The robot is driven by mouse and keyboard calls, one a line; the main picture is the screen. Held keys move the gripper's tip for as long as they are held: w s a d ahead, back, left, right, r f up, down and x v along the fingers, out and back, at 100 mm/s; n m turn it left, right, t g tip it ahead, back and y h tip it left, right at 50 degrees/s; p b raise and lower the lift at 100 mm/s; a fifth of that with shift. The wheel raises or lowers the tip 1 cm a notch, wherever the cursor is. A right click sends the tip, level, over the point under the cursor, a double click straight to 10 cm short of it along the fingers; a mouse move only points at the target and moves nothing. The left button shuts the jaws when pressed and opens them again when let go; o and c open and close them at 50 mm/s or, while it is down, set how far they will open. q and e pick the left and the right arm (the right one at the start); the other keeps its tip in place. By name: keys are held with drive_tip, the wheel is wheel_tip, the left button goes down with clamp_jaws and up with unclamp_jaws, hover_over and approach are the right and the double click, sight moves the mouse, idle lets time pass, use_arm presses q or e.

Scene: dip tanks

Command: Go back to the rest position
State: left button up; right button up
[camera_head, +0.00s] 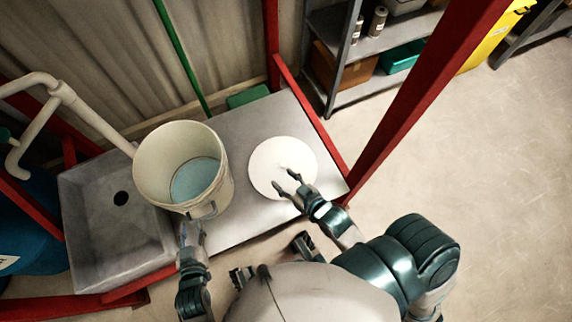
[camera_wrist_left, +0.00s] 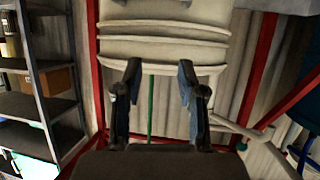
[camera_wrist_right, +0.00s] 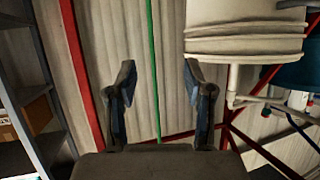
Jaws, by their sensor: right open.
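My left gripper (camera_head: 190,226) is at the near side of the white bucket (camera_head: 150,177), just below its rim. In the left wrist view its fingers (camera_wrist_left: 160,72) are spread, with the bucket's ribbed wall (camera_wrist_left: 165,50) in front and nothing seen between them. Whether a fingertip touches the bucket I cannot tell. My right gripper (camera_head: 287,188) is open and empty, above the near part of a white round lid (camera_head: 272,158) on the metal counter. Its spread fingers (camera_wrist_right: 157,80) show in the right wrist view, with the bucket off to the right.
The bucket, with blue liquid (camera_head: 193,180), stands on the grey counter (camera_head: 245,215) beside a sink (camera_head: 95,235). A white pipe (camera_head: 95,120) reaches toward it from the left. Red frame posts (camera_head: 415,90) stand close on the right. Shelves (camera_head: 350,75) are behind; the right floor is clear.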

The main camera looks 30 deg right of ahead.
use_arm(q)
drive_tip(key=shift+d, duration=0.1)
use_arm(e)
drive_tip(key=shift+d, duration=0.2)
wheel_tip(320, 180, down, 10)
drive_tip(key=s+g+h+p, duration=0.1)
drive_tip(key=s+g+p, duration=0.1)
drive_tip(key=g+p, duration=0.3)
use_arm(q)
drive_tip(key=s+a+f+g+y+p, duration=0.1)
drive_tip(key=s+a+f+g+p, duration=0.1)
drive_tip(key=s+f, duration=0.4)
drive_tip(key=s+a+f+g+y+p, duration=0.1)
drive_tip(key=s+f+g, duration=0.4)
drive_tip(key=f, duration=0.6)
drive_tip(key=s+a+f+g+p, duration=0.3)
drive_tip(key=s+f+g+p, duration=0.1)
drive_tip(key=s+f, duration=0.4)
drive_tip(key=shift+f+y+p, duration=0.4)
drive_tip(key=shift+f+p, duration=0.1)
drive_tip(key=shift+f, duration=0.15)
use_arm(e)
drive_tip(key=s+d+f+g+h, duration=0.1)
drive_tip(key=s+d+f+g, duration=0.2)
drive_tip(key=s+f, duration=0.5)
drive_tip(key=s+d+f+g, duration=0.3)
drive_tip(key=s+f, duration=0.5)
drive_tip(key=s, duration=0.1)
drive_tip(key=shift+s+f+h, duration=0.15)
drive_tip(key=shift+h, duration=0.25)
